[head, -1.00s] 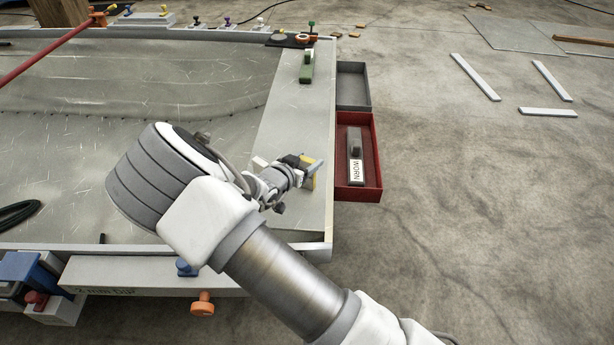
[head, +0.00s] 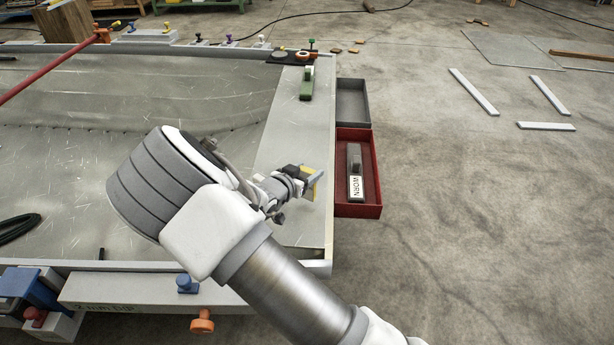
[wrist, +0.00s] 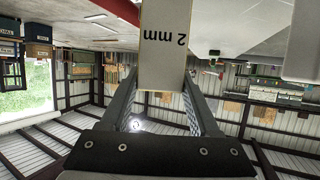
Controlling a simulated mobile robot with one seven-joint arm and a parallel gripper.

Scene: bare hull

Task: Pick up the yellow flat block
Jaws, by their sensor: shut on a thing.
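The yellow flat block (head: 312,187) shows as a small yellow patch at the tip of my gripper (head: 302,178) in the head view, over the right-hand strip of the grey hull panel. In the wrist view the block (wrist: 164,45) shows a pale beige face with "2 mm" printed upside down. My gripper (wrist: 163,85) is shut on it, with one finger on each side. The gripper and arm hide part of the block in the head view. I cannot tell how high it is above the panel.
A red tray (head: 371,202) with a grey block labelled "WORN" (head: 355,186) hangs at the panel's right edge, beside a dark grey tray (head: 365,104). A green-handled tool (head: 306,85) stands farther back on the panel strip.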

